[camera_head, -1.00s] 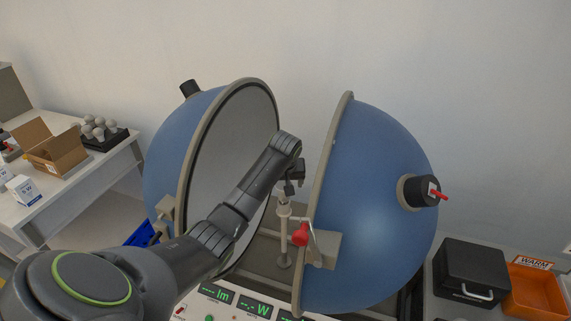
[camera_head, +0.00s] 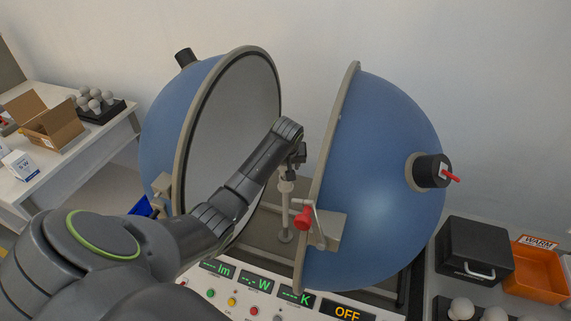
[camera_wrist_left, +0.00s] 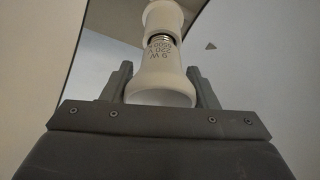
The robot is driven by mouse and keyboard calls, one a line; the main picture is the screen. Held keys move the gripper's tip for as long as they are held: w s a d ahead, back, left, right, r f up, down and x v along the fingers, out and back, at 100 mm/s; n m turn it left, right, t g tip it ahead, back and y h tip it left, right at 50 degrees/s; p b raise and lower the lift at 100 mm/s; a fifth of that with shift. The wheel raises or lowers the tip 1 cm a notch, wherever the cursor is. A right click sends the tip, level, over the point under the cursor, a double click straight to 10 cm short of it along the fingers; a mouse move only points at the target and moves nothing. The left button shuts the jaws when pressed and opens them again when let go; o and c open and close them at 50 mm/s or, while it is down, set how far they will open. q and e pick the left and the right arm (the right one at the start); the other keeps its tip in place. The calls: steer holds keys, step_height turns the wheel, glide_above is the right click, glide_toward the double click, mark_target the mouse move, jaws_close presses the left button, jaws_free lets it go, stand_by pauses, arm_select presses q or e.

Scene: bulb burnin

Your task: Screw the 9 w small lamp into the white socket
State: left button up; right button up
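A white lamp (camera_wrist_left: 160,72) marked 9 W shows in the left wrist view, between the two fingers of my left gripper (camera_wrist_left: 161,88). The fingers sit against both sides of its wide end. Its metal thread points to the white socket (camera_wrist_left: 163,14) and is partly visible just short of it or entering it; how deep I cannot tell. In the head view my left gripper (camera_head: 298,156) is above the socket post (camera_head: 286,190) between the sphere halves. The lamp is mostly hidden there. My right gripper is not in view.
Two blue hemispheres, left (camera_head: 160,135) and right (camera_head: 385,190), stand open around the post. A red-handled clamp (camera_head: 303,218) is on the right rim. A control panel (camera_head: 265,290) reads OFF. A black case (camera_head: 474,250) and orange bin (camera_head: 535,275) stand at right.

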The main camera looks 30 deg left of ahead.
arm_select(q)
steer(key=shift+c, duration=1.2)
steer(key=shift+m+h, duration=0.3)
steer(key=shift+m, duration=0.5)
steer(key=m+h, duration=0.1)
steer(key=m, duration=0.3)
steer(key=shift+d+t, duration=0.1)
steer(key=shift+t, duration=0.3)
steer(key=m+h, duration=0.2)
steer(key=m, duration=0.2)
steer(key=shift+s+d, duration=0.1)
steer(key=shift+d, duration=0.05)
steer(key=shift+f+m+h, duration=0.15)
steer(key=shift+m+h, duration=0.25)
steer(key=shift+m, duration=0.8)
steer(key=m+g+h+b, duration=0.1)
steer(key=m, duration=0.2)
steer(key=shift+d, duration=0.1)
steer(key=shift+d+f+m+g+h+b, duration=0.15)
steer(key=shift+m+g+h+b, duration=0.15)
steer(key=shift+m+b, duration=0.65)
steer(key=m+g+h+b, duration=0.1)
steer(key=m+b, duration=0.2)
steer(key=m, duration=0.1)
steer(key=shift+s+m, duration=0.1)
steer(key=shift+m, duration=0.15)
steer(key=shift+m+g+b, duration=0.35)
steer(key=shift+m+g, duration=0.15)
steer(key=shift+m, duration=0.2)
steer(key=shift+r, duration=0.2)
